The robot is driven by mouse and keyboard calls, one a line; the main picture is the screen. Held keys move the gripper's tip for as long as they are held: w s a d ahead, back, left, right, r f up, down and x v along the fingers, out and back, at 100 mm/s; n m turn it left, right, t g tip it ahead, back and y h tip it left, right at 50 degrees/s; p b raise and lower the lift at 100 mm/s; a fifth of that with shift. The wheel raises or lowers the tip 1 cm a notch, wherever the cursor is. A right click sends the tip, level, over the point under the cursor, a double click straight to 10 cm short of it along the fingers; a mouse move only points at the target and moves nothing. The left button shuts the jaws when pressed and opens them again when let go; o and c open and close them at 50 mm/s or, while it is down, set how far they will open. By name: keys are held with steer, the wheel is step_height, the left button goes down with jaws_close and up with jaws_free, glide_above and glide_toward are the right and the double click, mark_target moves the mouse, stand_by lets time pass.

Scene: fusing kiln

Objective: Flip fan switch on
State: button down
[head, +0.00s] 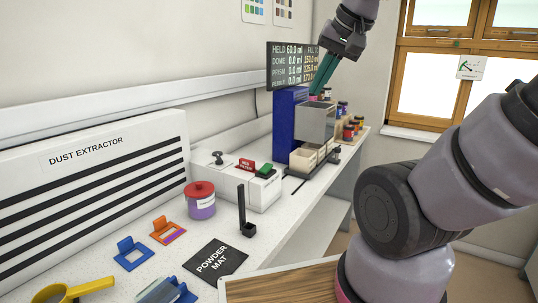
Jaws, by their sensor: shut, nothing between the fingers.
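My gripper (317,91) is in the upper middle of the head view, its teal fingers pointing down and shut with nothing between them. It is high over the back of the bench, in front of the display and near the blue unit. No switch carries a readable fan label. A small dark lever or knob (218,158) stands on a white box (250,190) on the bench, left of and below my gripper.
A blue unit (288,125) with a grey hopper (316,122) and several jars (349,131) stand at the back. A lidded purple jar (200,202), an upright black stand (243,212), an orange frame (167,231), a blue frame (132,255) and a powder mat (215,260) lie nearer.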

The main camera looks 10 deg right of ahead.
steer(key=w, duration=0.1)
steer(key=m+g+h, duration=0.4)
steer(key=g, duration=0.1)
glide_above(269, 164)
steer(key=s+a, duration=0.2)
steer(key=a, duration=0.1)
step_height(269, 164, down, 12)
steer(key=shift+s+d, duration=0.2)
steer(key=shift+r, duration=0.1)
steer(key=f, duration=0.4)
steer(key=w+d+f, duration=0.1)
steer(key=f, duration=0.4)
steer(key=w+d+f, duration=0.1)
steer(key=f, duration=0.3)
steer(key=shift+f, duration=0.35)
steer(key=shift+d, duration=0.15)
